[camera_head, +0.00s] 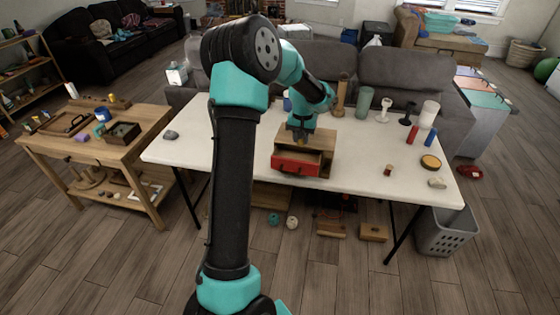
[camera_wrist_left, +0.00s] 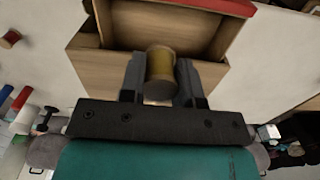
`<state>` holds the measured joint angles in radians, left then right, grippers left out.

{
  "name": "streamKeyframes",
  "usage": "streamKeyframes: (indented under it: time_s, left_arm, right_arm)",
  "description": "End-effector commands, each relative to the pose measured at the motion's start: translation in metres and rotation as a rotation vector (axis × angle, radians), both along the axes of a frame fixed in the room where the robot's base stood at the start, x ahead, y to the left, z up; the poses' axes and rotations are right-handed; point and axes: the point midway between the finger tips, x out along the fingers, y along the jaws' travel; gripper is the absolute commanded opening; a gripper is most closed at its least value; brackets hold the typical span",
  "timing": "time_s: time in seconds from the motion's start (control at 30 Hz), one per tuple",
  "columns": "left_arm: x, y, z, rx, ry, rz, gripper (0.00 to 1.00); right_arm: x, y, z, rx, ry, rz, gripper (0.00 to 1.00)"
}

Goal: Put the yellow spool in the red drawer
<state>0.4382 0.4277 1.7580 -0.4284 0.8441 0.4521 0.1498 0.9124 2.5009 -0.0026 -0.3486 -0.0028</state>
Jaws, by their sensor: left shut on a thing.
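The yellow spool (camera_wrist_left: 160,72) is upright between the fingers of my left gripper (camera_wrist_left: 160,85), which is shut on it. In the head view my left gripper (camera_head: 300,137) is over the small wooden cabinet (camera_head: 325,143) on the white table, and the spool is hard to make out there. The red drawer (camera_head: 295,165) is pulled out toward the front. In the wrist view the drawer's open, empty-looking inside (camera_wrist_left: 165,25) lies just beyond the spool, with its red front at the top edge. My right gripper is not in view.
A small red spool (camera_head: 388,170), a round tan-topped container (camera_head: 430,162) and several cups and stands are on the right and back of the white table (camera_head: 360,175). A wooden bench (camera_head: 85,145) stands at the left. The table's left part is mostly clear.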

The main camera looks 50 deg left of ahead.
Motion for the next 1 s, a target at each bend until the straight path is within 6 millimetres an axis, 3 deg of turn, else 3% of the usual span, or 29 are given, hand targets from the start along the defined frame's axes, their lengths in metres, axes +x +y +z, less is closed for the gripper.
streamKeyframes:
  time_s: [0.47, 0.8, 1.0]
  left_arm:
    - [-0.002, 0.003, 0.0, -0.002, 0.005, 0.031, 0.08]
    - [-0.002, 0.003, -0.047, -0.004, 0.007, 0.029, 0.08]
    - [-0.002, 0.003, -0.061, -0.002, 0.002, 0.03, 0.08]
  right_arm:
    - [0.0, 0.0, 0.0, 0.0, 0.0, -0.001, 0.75]
    - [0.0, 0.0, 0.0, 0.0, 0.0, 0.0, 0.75]
    - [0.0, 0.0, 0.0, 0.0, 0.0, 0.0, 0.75]
